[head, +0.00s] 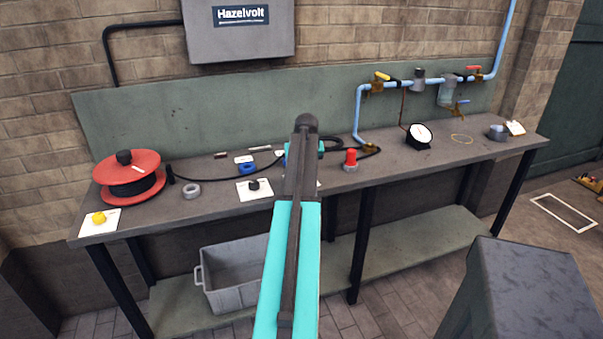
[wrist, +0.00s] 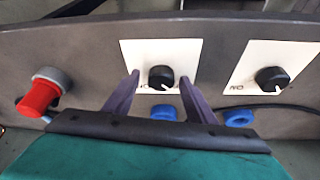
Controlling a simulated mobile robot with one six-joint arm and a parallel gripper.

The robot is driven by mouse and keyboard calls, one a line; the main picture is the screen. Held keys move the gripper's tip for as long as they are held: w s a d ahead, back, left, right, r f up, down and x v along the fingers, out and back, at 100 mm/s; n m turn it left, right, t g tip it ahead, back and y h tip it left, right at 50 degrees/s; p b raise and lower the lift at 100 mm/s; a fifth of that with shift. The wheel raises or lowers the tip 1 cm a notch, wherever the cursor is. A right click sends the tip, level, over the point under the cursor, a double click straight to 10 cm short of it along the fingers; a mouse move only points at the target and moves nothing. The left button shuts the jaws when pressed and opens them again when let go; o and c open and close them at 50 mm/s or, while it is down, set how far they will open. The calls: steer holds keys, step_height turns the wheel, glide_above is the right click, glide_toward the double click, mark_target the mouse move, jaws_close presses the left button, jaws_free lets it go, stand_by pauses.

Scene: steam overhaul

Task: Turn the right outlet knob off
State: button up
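In the wrist view, a black knob (wrist: 161,77) with a small white mark sits on a white card (wrist: 188,51). A similar black knob (wrist: 271,78) sits on another white card (wrist: 255,60) to the right; it also shows in the head view (head: 253,185), left of my arm. My gripper (wrist: 160,76) is open, with one dark finger on each side of the first knob. Whether the fingers touch it, I cannot tell. In the head view my arm hides this knob and my fingers; only a sliver of its card shows. Lettering like "ON", upside down, is beside the right-hand knob.
Blue rings (wrist: 163,113) (wrist: 238,117) lie near the knobs. A red-capped part (head: 350,159) stands right of my arm. A red cable reel (head: 140,168), a grey ring (head: 192,191) and a dial gauge (head: 420,135) are also on the bench (head: 385,176). A grey bin (head: 238,275) stands below.

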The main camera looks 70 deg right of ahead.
steer(key=shift+r, duration=0.1)
steer(key=b+v, duration=0.1)
steer(key=v, duration=1.2)
steer(key=shift+a+r+b, duration=0.2)
steer(key=shift+b, duration=0.2)
steer(key=shift+s, duration=0.1)
stand_by(0.4)
